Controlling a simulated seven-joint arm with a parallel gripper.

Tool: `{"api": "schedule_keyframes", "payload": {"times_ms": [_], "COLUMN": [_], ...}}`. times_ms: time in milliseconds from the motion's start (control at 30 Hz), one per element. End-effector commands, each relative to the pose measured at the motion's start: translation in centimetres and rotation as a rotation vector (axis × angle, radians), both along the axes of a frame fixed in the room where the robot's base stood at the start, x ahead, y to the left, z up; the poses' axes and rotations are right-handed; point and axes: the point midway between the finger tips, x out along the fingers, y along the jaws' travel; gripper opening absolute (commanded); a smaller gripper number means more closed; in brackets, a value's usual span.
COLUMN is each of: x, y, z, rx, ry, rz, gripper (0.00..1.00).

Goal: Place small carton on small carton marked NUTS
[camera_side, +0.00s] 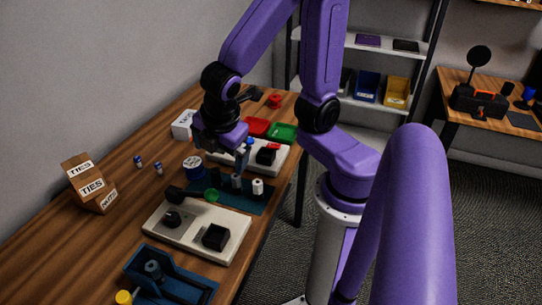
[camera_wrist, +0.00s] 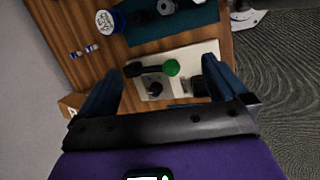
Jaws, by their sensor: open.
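Two small brown cartons stand close together at the left of the bench in the side view. The upper carton (camera_side: 78,168) shows TIES labels and sits tilted on or against the lower one. The lower carton (camera_side: 105,203) carries a label that seems to read NUTS; most of it is hidden, and I cannot tell exactly how they touch. A brown carton corner (camera_wrist: 70,104) shows at the left of the wrist view. My gripper (camera_side: 243,160) is over the right part of the bench, well away from the cartons. In the wrist view my gripper (camera_wrist: 163,72) is open with nothing between its fingers.
A pale board with black parts (camera_side: 187,238) and a blue tray (camera_side: 195,289) lie at the front. A blue spool (camera_side: 193,167) and small blue-white pieces (camera_side: 138,162) are mid-bench. A white box (camera_side: 183,125) and red and green trays (camera_side: 283,131) stand farther back.

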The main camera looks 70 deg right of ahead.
Motion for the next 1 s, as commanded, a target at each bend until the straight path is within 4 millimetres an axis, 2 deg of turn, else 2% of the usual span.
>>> {"api": "schedule_keyframes", "payload": {"times_ms": [33, 100, 200, 333, 500, 1000], "x": [-2.1, -4.7, -7.8, -10.2, -11.1, -11.0], "y": [-0.4, -0.7, -0.9, -1.0, -1.0, -1.0], "z": [0.2, 0.3, 0.6, 0.8, 0.9, 0.9], "rx": [0.065, 0.143, 0.229, 0.295, 0.317, 0.315], "ry": [0.027, 0.074, 0.134, 0.186, 0.208, 0.206], "rz": [-0.054, -0.129, -0.215, -0.283, -0.309, -0.306], "gripper": [1.00, 1.00, 1.00, 1.00, 1.00, 1.00]}}
